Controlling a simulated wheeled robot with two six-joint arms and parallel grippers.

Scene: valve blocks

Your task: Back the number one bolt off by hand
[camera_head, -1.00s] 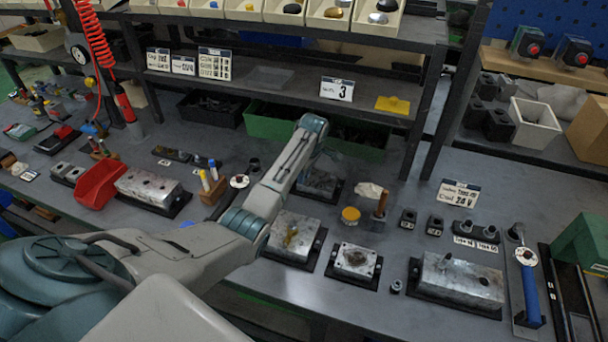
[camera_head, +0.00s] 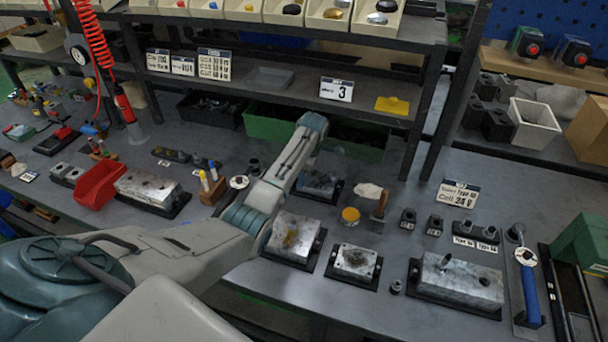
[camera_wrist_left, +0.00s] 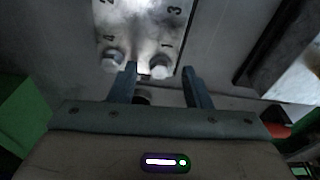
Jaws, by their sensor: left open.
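The metal valve block (camera_wrist_left: 143,28) with stamped numbers 1 to 4 fills the top middle of the left wrist view. The number one bolt (camera_wrist_left: 160,69) is a bright hex head beside the stamped 1. Another bolt (camera_wrist_left: 110,62) sits to its left beside the 4. My left gripper (camera_wrist_left: 160,71) is open, its two fingers either side of the number one bolt in the picture. The left finger shows close to the bolt, with a gap at the right; contact cannot be told. In the head view my left arm reaches over a block (camera_head: 318,184), and the gripper's fingers are hidden.
Other valve blocks (camera_head: 292,238), (camera_head: 357,262) and (camera_head: 462,284) stand nearer on the bench. A yellow-topped tin (camera_head: 350,215) and a wooden-handled tool (camera_head: 380,205) stand right of the arm. Green bins (camera_head: 268,125) and a shelf lie behind it.

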